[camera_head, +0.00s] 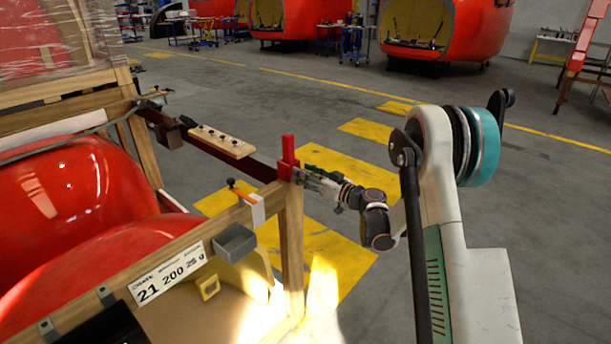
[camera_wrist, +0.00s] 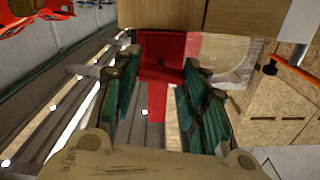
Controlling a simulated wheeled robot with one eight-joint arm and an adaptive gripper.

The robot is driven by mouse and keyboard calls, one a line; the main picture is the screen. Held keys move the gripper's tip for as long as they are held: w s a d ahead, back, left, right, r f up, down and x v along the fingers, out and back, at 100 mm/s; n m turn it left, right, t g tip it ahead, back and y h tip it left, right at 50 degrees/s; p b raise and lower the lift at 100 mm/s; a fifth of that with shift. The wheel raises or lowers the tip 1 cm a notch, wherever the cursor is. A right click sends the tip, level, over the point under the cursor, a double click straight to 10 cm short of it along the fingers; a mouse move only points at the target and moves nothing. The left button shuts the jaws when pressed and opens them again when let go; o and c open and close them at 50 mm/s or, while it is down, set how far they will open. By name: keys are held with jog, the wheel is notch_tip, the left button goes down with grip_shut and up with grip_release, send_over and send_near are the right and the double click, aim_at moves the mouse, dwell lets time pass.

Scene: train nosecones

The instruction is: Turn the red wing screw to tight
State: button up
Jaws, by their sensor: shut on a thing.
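The red wing screw (camera_wrist: 161,70) shows in the wrist view as a red piece between my fingertips. In the head view, a red upright part (camera_head: 288,150) stands at the top of the wooden corner post (camera_head: 292,235), at the end of a dark red beam (camera_head: 225,150). My gripper (camera_head: 307,176) reaches this red part from the right. In the wrist view, my gripper (camera_wrist: 160,76) has its two green fingers on either side of the red piece, shut on it. The thread is hidden, and I cannot tell how tight the screw is.
A wooden block with several pegs (camera_head: 222,141) rests on the beam. Large red nosecones (camera_head: 75,195) lie inside. Open floor lies behind and right.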

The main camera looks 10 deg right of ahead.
jog(key=shift+w+d+f+m, duration=0.1)
jog(key=shift+m, duration=3.8)
jog(key=shift+d+f+m, duration=0.1)
jog(key=shift+m, duration=3.8)
jog(key=o, duration=1.1)
jog(key=shift+c, duration=0.2)
jog(key=v, duration=1.2)
